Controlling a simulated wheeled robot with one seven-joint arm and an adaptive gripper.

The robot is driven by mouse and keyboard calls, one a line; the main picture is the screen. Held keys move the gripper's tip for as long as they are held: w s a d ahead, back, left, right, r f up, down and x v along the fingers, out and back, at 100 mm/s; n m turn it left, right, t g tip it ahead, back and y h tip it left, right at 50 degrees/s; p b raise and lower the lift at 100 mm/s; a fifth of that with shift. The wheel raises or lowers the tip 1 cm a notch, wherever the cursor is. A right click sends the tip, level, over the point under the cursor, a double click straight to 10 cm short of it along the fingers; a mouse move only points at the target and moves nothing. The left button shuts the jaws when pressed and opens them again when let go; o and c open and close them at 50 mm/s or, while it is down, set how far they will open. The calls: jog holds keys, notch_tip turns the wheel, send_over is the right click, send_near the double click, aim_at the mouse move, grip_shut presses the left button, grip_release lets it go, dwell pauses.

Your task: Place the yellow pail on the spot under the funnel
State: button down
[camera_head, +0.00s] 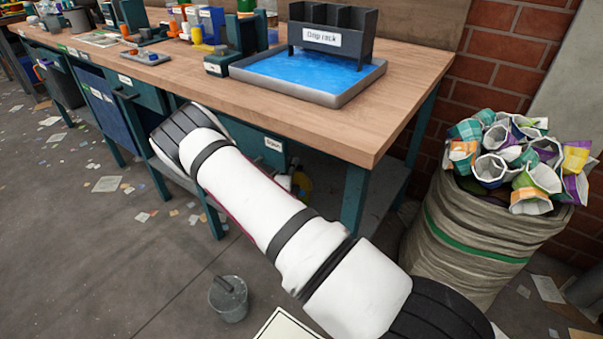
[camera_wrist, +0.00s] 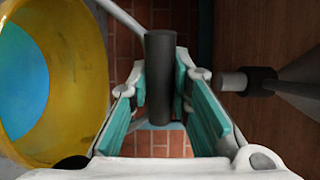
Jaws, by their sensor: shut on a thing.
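The yellow pail (camera_wrist: 93,62) fills the left of the wrist view, its round mouth showing a blue area inside. My gripper (camera_wrist: 160,108) has its teal fingers on either side of a dark grey handle grip (camera_wrist: 160,65), shut on it. A thin pale rod runs from the upper left to this grip. A grey funnel-like cone (camera_wrist: 300,82) with a dark collar and pale spout is at the right, close to the right finger. In the head view a small part of the yellow pail (camera_head: 304,186) shows below the bench, mostly behind my arm. The spot is not visible.
A wooden-topped bench (camera_head: 400,100) carries a blue-bottomed tray (camera_head: 345,97) and a drip rack (camera_head: 333,38). A bench leg (camera_head: 354,197) stands near the pail. A sack of crumpled packs (camera_head: 470,240) is at right. A grey pail (camera_head: 228,298) stands on the floor.

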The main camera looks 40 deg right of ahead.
jog(key=shift+w+d+f+b, duration=0.3)
jog(key=shift+d+f+b, duration=0.3)
jog(key=shift+d, duration=0.35)
jog(key=shift+w+d+f+b, duration=0.25)
jog(key=shift+d+f+b, duration=0.35)
jog(key=shift+d, duration=0.3)
jog(key=shift+w+d+f+b, duration=0.3)
jog(key=shift+d+f+b, duration=0.3)
jog(key=shift+d, duration=0.35)
jog(key=shift+f, duration=0.2)
jog(key=c, duration=1.5)
grip_release()
jog(key=shift+f, duration=0.1)
jog(key=shift+o, duration=0.2)
jog(key=p+v, duration=0.3)
jog(key=v, duration=0.9)
jog(key=shift+r+p, duration=0.2)
jog(key=shift+p, duration=0.15)
